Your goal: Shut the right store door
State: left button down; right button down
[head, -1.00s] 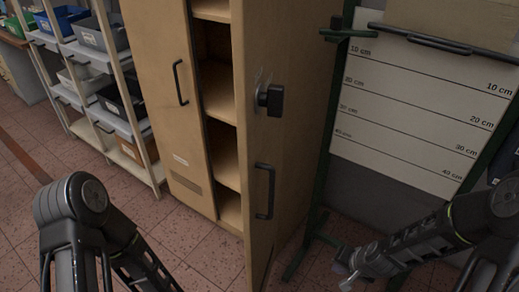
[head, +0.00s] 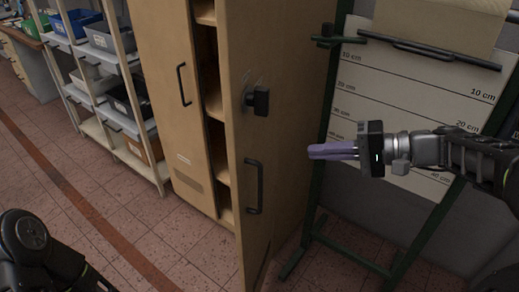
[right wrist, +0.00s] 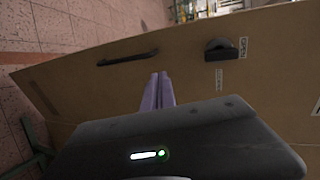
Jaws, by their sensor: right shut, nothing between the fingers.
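The right store door (head: 275,120) is a tan wooden panel that stands ajar in the head view. A gap with shelves shows between it and the left door (head: 168,90). The right door carries a black bar handle (head: 253,187) and a black lock box (head: 257,101). My right gripper (head: 309,152) is shut and empty, its purple fingers pointing left towards the door's face. In the right wrist view, the fingers (right wrist: 158,90) show in front of the door, with the handle (right wrist: 128,58) to their left. Contact cannot be told. My left fingers are out of view.
A green-framed stand with a height-marked white board (head: 425,105) is behind my right arm. A rack with grey bins (head: 92,65) stands left of the cabinet. The tiled floor (head: 130,225) in front is clear.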

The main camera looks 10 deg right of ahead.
aim_at(247, 150)
jog(key=shift+a, duration=0.1)
jog(key=p+x, duration=0.1)
jog(key=x, duration=0.3)
jog(key=p+x, duration=0.1)
jog(key=x, duration=0.3)
jog(key=p+x, duration=0.1)
jog(key=x, duration=0.4)
jog(key=shift+w+a+r, duration=0.2)
jog(key=shift+r, duration=0.15)
jog(key=shift+w+a, duration=0.15)
jog(key=shift+a, duration=0.05)
jog(key=shift+a+f, duration=0.1)
